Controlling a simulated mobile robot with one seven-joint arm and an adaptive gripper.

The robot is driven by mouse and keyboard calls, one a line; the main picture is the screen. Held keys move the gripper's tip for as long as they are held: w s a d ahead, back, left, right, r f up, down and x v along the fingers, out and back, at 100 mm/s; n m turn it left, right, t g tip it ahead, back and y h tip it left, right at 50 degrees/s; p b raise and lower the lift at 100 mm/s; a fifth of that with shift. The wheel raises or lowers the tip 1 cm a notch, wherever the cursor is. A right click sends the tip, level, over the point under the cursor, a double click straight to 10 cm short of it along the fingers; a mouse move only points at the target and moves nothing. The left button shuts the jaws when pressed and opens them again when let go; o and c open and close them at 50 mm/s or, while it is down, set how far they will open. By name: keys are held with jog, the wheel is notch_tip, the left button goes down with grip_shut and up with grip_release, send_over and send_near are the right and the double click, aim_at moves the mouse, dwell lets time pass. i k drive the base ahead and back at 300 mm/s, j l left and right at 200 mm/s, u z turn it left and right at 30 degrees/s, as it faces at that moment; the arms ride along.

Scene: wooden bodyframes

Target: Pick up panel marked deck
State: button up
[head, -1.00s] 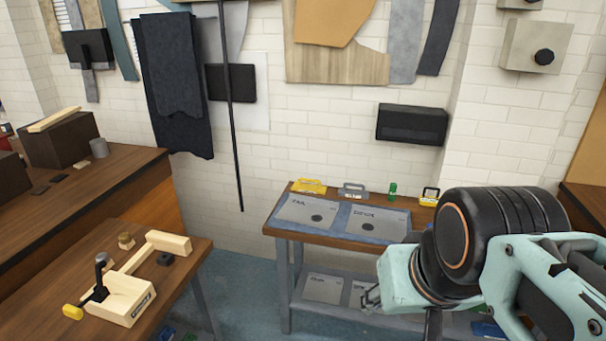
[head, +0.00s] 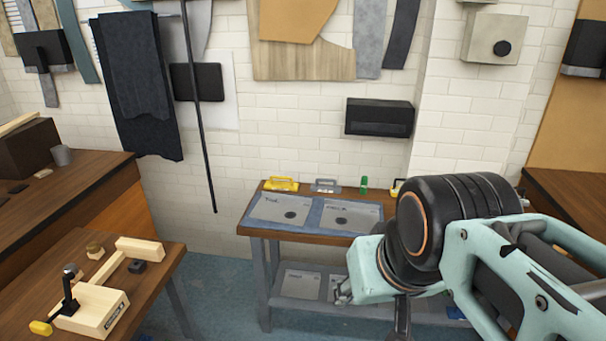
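Two flat grey panels lie side by side on the back workbench, a left panel (head: 279,209) and a right panel (head: 350,215). Each has a dark round spot and small lettering that I cannot read, so I cannot tell which is marked deck. More grey panels, a left one (head: 302,284) and one partly hidden by my arm, lie on the lower shelf. My arm fills the right side. A small part of what seems to be my gripper (head: 342,290) shows beside it, in front of the lower shelf. Its fingers are mostly hidden, and no held object shows.
The back workbench (head: 262,234) also carries a yellow-handled item (head: 281,184), a grey-handled item (head: 325,185) and a green item (head: 364,185). A left table (head: 40,280) holds a wooden clamp-like fixture (head: 92,309). Blue floor (head: 215,290) lies open between them.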

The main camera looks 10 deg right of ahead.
aim_at(338, 215)
jog(key=i+l+u, duration=0.15)
jog(key=i+l, duration=0.85)
jog(key=i, duration=0.15)
jog(key=i+l, duration=0.1)
jog(key=i, duration=0.2)
jog(key=i+l+u, duration=0.1)
jog(key=i, duration=0.25)
jog(key=l, duration=0.35)
